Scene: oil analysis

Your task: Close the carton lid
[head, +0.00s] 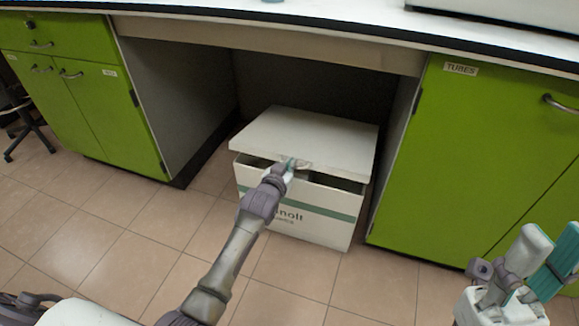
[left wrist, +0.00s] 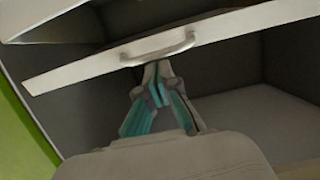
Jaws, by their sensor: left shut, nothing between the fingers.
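The white carton (head: 292,228) with a green stripe stands on the floor under the bench. Its white lid (head: 310,135) is partly open, with a dark gap between its front edge and the carton's rim. The lid also shows in the left wrist view (left wrist: 90,70), with a handle (left wrist: 160,48) on its front edge. My left gripper (head: 291,165) is shut and empty at that front edge. Its fingertips (left wrist: 157,70) are just below the handle; I cannot tell whether they touch. My right gripper (head: 545,250) is open, empty and well away at the lower right.
Green cabinets flank the knee space, one on the left (head: 85,100) and one on the right (head: 480,150). The benchtop (head: 300,22) overhangs the carton. The tiled floor (head: 130,235) in front is clear. A dark chair (head: 22,115) stands at the far left.

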